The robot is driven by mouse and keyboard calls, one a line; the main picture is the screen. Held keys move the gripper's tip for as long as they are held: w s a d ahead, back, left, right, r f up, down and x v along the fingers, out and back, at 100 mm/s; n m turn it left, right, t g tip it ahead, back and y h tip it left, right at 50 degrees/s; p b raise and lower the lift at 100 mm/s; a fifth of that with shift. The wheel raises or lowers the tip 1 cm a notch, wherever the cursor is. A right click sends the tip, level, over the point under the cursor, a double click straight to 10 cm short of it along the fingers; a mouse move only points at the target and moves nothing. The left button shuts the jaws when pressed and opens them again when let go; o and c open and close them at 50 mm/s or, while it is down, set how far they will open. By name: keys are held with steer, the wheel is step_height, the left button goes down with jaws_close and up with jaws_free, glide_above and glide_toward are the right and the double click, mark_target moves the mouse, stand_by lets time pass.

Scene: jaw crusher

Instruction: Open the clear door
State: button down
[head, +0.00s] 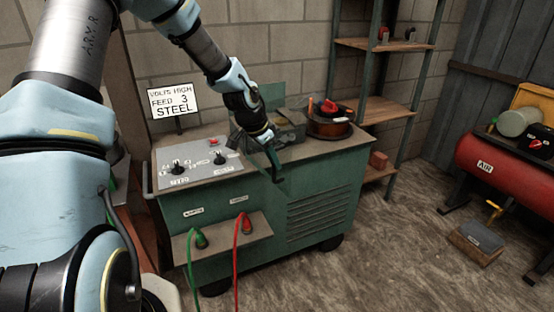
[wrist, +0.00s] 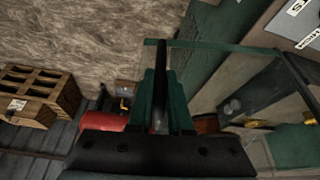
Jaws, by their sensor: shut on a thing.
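The clear door (wrist: 222,72) shows in the wrist view as a see-through pane with a thin green edge, right of my fingers. Metal and brass parts show through or beside it. My gripper (wrist: 160,105) is shut on a dark upright bar (wrist: 161,62), which looks like the door's handle. In the head view my gripper (head: 274,165) is at the top front edge of the green machine (head: 265,192), right of its control panel (head: 198,164). The pane is hard to make out there, so I cannot tell how far it stands open.
Shelves (head: 384,104) stand behind, and a red air tank (head: 510,172) is at the right. The floor between is mostly clear.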

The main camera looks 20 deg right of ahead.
steer(key=shift+a, duration=0.2)
steer(key=c, duration=0.8)
jaws_free()
steer(key=shift+c, duration=0.2)
steer(key=b+v, duration=0.1)
steer(key=v, duration=0.9)
steer(key=shift+r+b, duration=0.35)
steer(key=shift+r, duration=0.05)
